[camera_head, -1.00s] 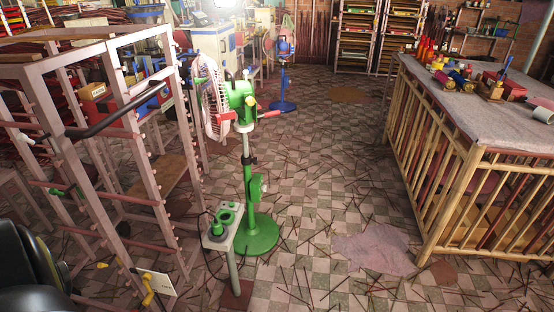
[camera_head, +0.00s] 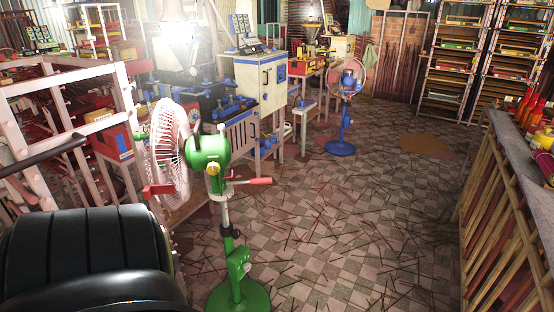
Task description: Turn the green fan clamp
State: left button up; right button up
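A green pedestal fan (camera_head: 208,152) stands on the floor left of centre, with a white wire cage (camera_head: 172,150) facing left. Red-tipped handles stick out on both sides below its green motor housing, and a yellow knob (camera_head: 213,168) is on the housing. A dark collar (camera_head: 230,231) sits on the pole, and a green clamp-like fitting (camera_head: 238,263) is lower down. I cannot tell which of these is the clamp. The round green base (camera_head: 250,296) is partly cut off by the bottom edge. Neither gripper is in view; a black rounded part of mine fills the lower left.
A pale wooden rack (camera_head: 75,85) stands close at the left. A blue fan (camera_head: 341,146) stands farther back beside white machines (camera_head: 262,82). A slatted bamboo table (camera_head: 510,220) is at the right. Floor right of the green fan is free except for scattered sticks.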

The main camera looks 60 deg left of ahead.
aim_at(235, 233)
jog(key=i, duration=0.95)
jog(key=u, duration=2.45)
